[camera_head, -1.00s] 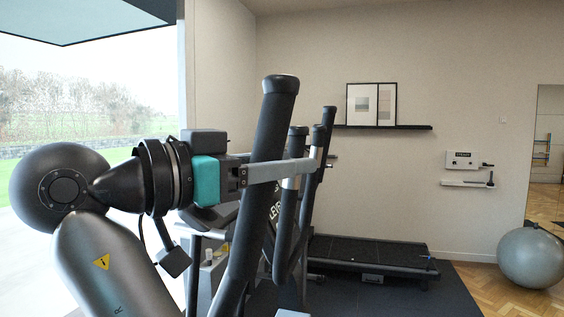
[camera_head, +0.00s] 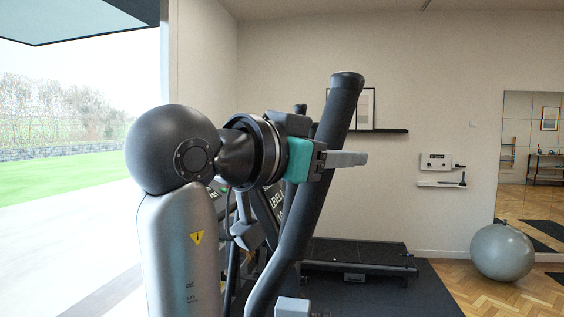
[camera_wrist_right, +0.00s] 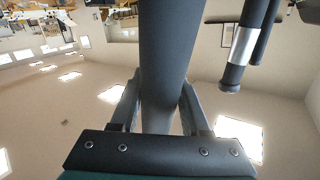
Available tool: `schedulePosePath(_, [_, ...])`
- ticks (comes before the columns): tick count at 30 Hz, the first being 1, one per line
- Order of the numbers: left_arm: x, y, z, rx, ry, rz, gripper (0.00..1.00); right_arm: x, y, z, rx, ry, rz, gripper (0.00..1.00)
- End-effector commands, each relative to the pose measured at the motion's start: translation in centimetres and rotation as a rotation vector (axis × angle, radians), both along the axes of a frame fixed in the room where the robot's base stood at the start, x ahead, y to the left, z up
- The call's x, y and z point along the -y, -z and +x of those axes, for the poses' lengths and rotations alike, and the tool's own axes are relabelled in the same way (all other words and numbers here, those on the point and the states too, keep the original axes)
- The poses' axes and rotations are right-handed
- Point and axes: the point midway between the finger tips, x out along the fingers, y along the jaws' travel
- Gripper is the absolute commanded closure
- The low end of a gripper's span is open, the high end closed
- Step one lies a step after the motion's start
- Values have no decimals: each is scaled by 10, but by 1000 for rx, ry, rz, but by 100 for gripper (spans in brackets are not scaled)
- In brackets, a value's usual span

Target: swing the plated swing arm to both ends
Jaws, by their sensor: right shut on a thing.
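The swing arm (camera_head: 337,115) is a thick dark bar with a rounded top. It leans to the right and runs down out of the head view's bottom edge. My right gripper (camera_head: 345,159) is closed around its upper part, below the top end. In the right wrist view the bar (camera_wrist_right: 165,45) runs between the two fingers of the gripper (camera_wrist_right: 160,90). Its lower end and pivot are hidden, and I cannot make out a plate on it.
Another dark bar with a silver band (camera_wrist_right: 243,48) hangs beside the held one in the wrist view. A treadmill (camera_head: 355,257) stands behind the machine. A grey ball (camera_head: 502,251) rests on the parquet at right. A wall shelf (camera_head: 440,184) is behind.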

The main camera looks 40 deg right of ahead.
Motion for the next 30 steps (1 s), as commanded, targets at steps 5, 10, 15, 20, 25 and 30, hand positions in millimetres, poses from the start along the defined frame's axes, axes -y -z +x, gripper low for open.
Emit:
schedulePosePath(5, [-7,7,1,1,-1,10,50,17,9,-23,53,9,39,100])
schedulePosePath(10, [9,8,0,0,-6,-12,50,21,10,-29,60,14,50,100])
schedulePosePath(15, [14,7,0,0,-5,-18,50,21,11,-29,60,15,52,100])
schedulePosePath(20, [12,8,0,1,-5,-16,50,21,11,-28,59,14,52,41])
schedulePosePath(25, [11,7,0,1,-4,-15,50,20,10,-27,57,11,50,25])
schedulePosePath(30, [9,7,0,1,-2,-12,50,20,10,-26,55,8,47,25])
